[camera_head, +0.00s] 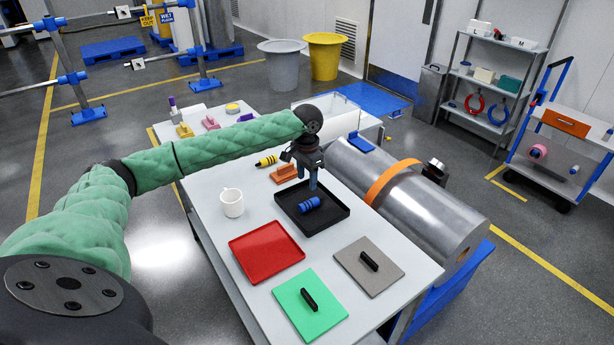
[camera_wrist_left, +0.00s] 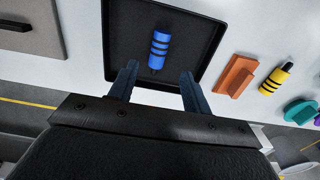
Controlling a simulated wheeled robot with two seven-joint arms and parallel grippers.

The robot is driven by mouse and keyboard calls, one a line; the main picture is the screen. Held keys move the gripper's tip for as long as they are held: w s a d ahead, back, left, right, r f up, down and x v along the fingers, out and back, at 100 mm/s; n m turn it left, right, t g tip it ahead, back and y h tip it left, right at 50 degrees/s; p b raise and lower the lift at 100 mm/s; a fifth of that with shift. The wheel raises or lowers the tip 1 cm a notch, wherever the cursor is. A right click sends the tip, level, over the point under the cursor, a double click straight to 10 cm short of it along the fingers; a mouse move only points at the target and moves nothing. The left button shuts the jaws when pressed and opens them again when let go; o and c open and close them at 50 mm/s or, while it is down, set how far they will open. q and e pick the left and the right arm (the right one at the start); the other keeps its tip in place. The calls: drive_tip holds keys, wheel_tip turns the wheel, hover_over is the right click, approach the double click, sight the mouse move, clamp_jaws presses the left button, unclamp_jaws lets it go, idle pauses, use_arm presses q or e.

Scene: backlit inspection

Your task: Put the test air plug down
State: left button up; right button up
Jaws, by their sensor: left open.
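The test air plug, a blue cylinder with dark bands (camera_head: 309,203), lies on its side in the black tray (camera_head: 331,224). In the left wrist view the plug (camera_wrist_left: 160,48) lies on the floor of the tray (camera_wrist_left: 197,25), just beyond the fingertips. My left gripper (camera_head: 313,186) is over the tray near the plug. In the left wrist view its two fingers (camera_wrist_left: 158,72) are apart, with nothing between them. I cannot tell how high the fingertips are above the tray floor. My right gripper is not in view.
A white mug (camera_head: 232,203) and a red tray (camera_head: 267,252) stand left of the black tray. A green panel (camera_head: 325,316) and a grey panel (camera_head: 350,256), both with black handles, lie in front. A yellow banded plug (camera_head: 266,161) and orange block (camera_head: 283,174) lie behind.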

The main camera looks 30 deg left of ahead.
use_arm(q)
drive_tip(key=shift+r, duration=1)
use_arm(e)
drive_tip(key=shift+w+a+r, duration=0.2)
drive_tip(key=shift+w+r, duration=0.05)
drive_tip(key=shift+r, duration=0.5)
